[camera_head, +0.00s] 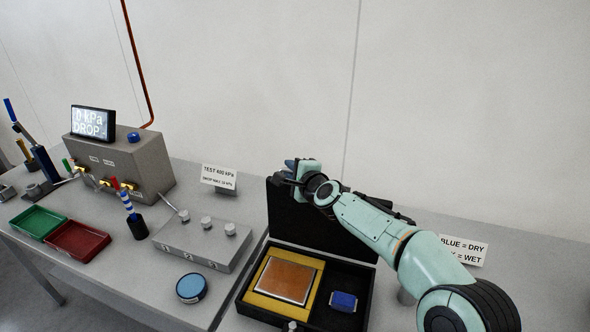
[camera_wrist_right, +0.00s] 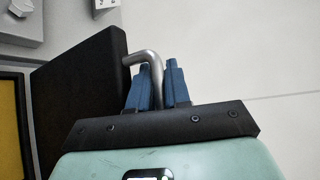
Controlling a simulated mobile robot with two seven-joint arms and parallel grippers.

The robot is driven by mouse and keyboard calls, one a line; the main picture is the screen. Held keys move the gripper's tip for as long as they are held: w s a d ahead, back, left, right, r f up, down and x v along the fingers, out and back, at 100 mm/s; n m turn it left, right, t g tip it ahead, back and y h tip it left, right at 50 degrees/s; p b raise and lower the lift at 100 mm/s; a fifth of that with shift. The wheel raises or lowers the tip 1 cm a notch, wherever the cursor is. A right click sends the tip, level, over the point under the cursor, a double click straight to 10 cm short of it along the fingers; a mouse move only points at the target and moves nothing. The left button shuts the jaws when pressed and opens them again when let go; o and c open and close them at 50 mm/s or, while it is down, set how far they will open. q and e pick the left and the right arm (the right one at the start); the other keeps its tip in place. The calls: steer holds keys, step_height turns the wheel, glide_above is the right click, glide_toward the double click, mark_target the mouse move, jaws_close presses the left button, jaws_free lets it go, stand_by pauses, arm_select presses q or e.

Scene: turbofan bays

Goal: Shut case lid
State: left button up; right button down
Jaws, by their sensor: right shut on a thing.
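A black case (camera_head: 360,312) stands on the bench with its lid (camera_head: 305,228) raised, standing roughly upright at the back. The lid (camera_wrist_right: 75,90) fills much of the left of the right wrist view. A bent metal handle (camera_wrist_right: 152,60) sticks out from its edge. My right gripper (camera_head: 291,172) is at the top left corner of the lid. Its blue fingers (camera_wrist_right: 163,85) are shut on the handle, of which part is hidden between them. My left gripper is not in view.
The case holds a yellow insert with a copper-coloured plate (camera_head: 286,279) and a blue block (camera_head: 343,301). A round blue-topped tin (camera_head: 191,287) and a grey valve box (camera_head: 203,243) stand left of it. Signs (camera_head: 219,178) stand behind.

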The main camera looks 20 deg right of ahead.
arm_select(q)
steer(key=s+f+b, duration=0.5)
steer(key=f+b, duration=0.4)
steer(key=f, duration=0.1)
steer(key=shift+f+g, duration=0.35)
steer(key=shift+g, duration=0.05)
arm_select(e)
steer(key=s+a+n+t, duration=0.2)
steer(key=s+a+t, duration=0.1)
steer(key=s+a, duration=0.4)
steer(key=shift+s+f, duration=0.35)
steer(key=shift+s, duration=0.85)
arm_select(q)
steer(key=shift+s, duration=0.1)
arm_select(e)
steer(key=shift+a+r, duration=0.1)
steer(key=c, duration=1.4)
jaws_free()
steer(key=shift+c, duration=0.2)
